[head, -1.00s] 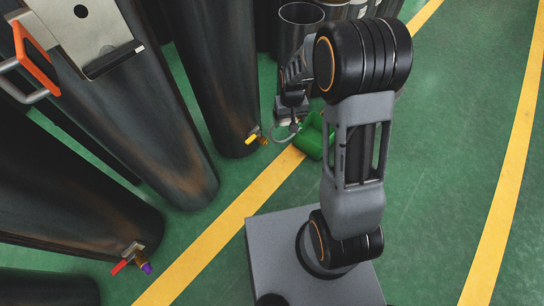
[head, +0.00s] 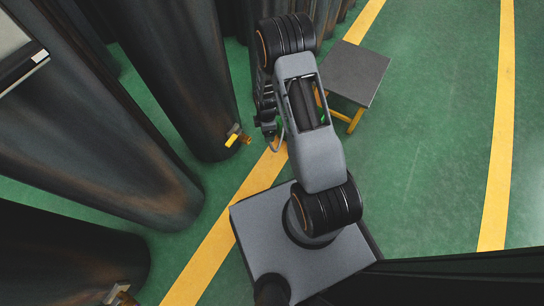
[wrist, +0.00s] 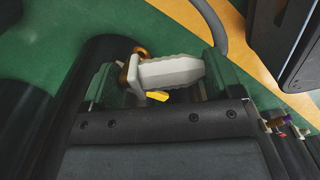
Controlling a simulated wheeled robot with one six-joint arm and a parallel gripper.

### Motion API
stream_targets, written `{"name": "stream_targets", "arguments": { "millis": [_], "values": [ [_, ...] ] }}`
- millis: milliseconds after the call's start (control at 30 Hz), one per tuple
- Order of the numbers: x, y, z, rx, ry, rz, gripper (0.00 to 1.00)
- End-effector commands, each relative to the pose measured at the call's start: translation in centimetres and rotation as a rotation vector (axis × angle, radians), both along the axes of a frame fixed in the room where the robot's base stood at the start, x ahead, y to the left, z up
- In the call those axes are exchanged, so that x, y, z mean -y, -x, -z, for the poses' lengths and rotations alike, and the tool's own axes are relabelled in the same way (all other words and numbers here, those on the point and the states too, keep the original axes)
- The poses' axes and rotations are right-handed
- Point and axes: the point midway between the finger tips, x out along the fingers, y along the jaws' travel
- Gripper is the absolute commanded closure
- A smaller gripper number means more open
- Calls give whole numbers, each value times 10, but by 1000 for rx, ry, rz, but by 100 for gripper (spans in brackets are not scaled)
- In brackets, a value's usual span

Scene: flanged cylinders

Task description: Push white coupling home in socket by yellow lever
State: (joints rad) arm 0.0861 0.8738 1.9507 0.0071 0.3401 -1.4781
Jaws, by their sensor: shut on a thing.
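The white coupling (wrist: 172,72) lies across the wrist view between the two green fingers of my gripper (wrist: 163,78), which is shut on it. Its wider collar is at the left end. A brass piece (wrist: 141,51) shows just behind that collar, and the yellow lever (wrist: 157,96) shows below the coupling. I cannot tell whether coupling and socket touch. In the head view the yellow lever (head: 231,140) sits on a small brass fitting (head: 245,139) low on a dark cylinder.
Tall dark cylinders (head: 185,85) crowd the left. Another valve (head: 118,293) is at the bottom left. A grey-topped stool (head: 356,74) with yellow legs stands right of my arm. Green floor (head: 430,130) is open to the right. Valves with red and purple parts (wrist: 282,122) show in the wrist view.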

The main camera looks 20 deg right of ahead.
Motion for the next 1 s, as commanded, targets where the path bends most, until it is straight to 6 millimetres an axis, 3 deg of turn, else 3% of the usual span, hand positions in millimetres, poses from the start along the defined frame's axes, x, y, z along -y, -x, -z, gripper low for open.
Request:
{"name": "stream_targets", "arguments": {
  "millis": [33, 200, 400, 600, 1000],
  "values": [
    [2, 6, 31, -8, -1, -107, 45],
    [5, 22, 92, -12, -1, -470, 45],
    [5, 34, 131, -11, 1, -729, 45],
    [5, 39, 142, -11, 3, -814, 45],
    [6, 38, 140, -10, 3, -815, 45]
  ]
}}
